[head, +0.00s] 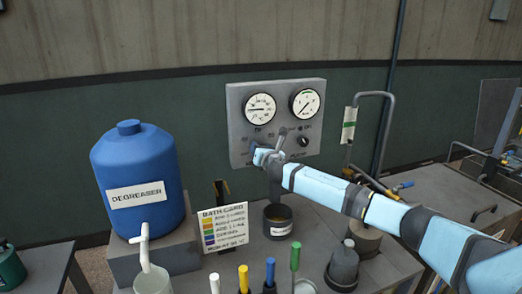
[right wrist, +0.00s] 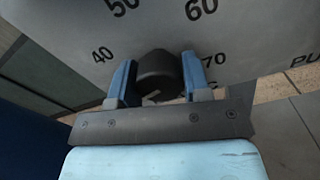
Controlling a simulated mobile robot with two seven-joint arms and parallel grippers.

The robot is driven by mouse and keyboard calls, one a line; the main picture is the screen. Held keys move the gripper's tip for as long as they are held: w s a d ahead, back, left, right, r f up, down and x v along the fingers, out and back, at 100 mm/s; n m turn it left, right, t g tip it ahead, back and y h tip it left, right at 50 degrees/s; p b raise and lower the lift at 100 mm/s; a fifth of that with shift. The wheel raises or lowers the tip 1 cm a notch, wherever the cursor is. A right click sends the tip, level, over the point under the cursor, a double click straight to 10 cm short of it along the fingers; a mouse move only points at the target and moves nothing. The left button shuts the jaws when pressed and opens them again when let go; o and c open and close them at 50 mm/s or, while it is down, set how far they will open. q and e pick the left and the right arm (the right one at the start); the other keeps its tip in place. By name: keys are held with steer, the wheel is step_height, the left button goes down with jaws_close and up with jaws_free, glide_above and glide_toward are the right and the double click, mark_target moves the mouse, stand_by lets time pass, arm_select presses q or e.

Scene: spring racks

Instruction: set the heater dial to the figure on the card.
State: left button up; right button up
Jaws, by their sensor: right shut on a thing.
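The heater dial (right wrist: 158,68) is a black knob on the grey control panel (head: 236,120). In the right wrist view, the printed figures 40, 50 and 60 show around it. My right gripper (head: 262,156) is at the panel's lower left, with its two blue fingers on either side of the knob, shut on it. The gripper hides the dial in the head view. I cannot make out where the dial points. The white bath card (head: 223,228) stands on the bench with coloured squares and lines of text, too small to read surely. My left gripper is not in view.
Two round gauges (head: 259,108) and a second black knob (head: 303,141) are on the panel. A blue degreaser drum (head: 138,165) stands left. A dark pot (head: 278,221) stands below my right gripper. Several coloured-handled tools line the front. A bent grey pipe (head: 374,95) rises at right.

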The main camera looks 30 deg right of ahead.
steer(key=m, duration=0.3)
steer(key=shift+m, duration=0.4)
steer(key=m, duration=0.3)
steer(key=shift+m+b, duration=0.3)
steer(key=m, duration=0.4)
steer(key=shift+a+m, duration=0.1)
steer(key=shift+m, duration=0.2)
steer(key=m, duration=0.3)
steer(key=shift+r+m, duration=0.1)
steer(key=shift+m, duration=0.2)
steer(key=m, duration=0.2)
steer(key=shift+m, duration=0.3)
steer(key=m, duration=0.3)
steer(key=shift+m, duration=0.4)
steer(key=m+p, duration=0.1)
steer(key=m, duration=0.3)
steer(key=shift+r, duration=0.1)
steer(key=shift+m+p, duration=0.5)
steer(key=shift+m, duration=1.1)
